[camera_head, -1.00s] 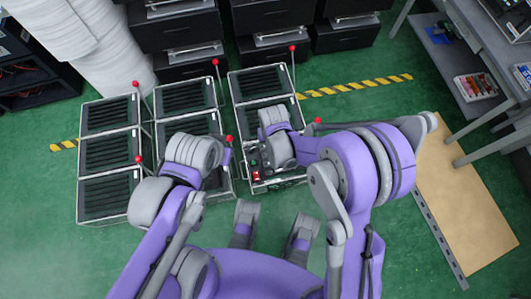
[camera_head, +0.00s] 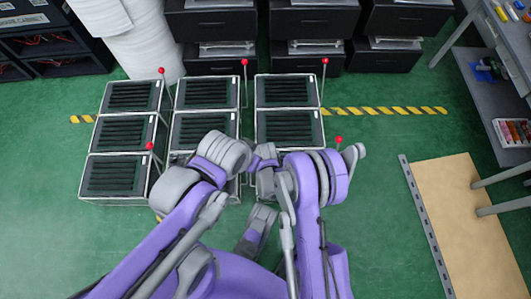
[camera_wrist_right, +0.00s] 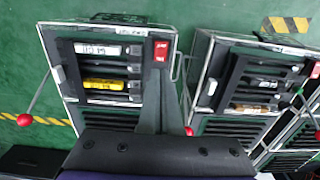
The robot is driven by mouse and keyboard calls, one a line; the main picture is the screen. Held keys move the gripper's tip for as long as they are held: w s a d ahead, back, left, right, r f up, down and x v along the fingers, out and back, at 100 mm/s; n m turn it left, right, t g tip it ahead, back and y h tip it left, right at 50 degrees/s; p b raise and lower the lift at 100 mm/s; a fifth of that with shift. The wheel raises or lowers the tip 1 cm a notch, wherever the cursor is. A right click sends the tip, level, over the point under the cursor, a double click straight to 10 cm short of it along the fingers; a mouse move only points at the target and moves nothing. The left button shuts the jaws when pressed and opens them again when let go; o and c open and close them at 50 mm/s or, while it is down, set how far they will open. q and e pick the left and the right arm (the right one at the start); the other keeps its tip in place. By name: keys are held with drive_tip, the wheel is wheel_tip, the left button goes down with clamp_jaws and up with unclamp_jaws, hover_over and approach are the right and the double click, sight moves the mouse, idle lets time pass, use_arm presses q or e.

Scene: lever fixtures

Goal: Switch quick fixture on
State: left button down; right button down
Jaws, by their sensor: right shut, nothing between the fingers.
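In the right wrist view, a box fixture (camera_wrist_right: 108,68) with a dark slotted front holds a white and a yellow labelled piece. A red switch (camera_wrist_right: 161,50) sits at its upper right corner. My right gripper (camera_wrist_right: 159,78) is shut and empty, its grey fingers just below the red switch in the picture; I cannot tell whether they touch. In the head view the fixtures' near ends and my right gripper are hidden behind my arms. My left gripper is also hidden behind its own arm.
A second fixture (camera_wrist_right: 250,85) with its own red switch (camera_wrist_right: 316,70) stands beside the first. Red-balled levers (camera_wrist_right: 24,119) stick out from the sides. In the head view, black drawers (camera_head: 314,22) stand behind the fixtures, and a tan board (camera_head: 465,215) lies right on open green floor.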

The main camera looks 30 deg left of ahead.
wheel_tip(320, 180, down, 14)
drive_tip(key=b, duration=0.3)
drive_tip(key=shift+d, duration=0.1)
idle(0.3)
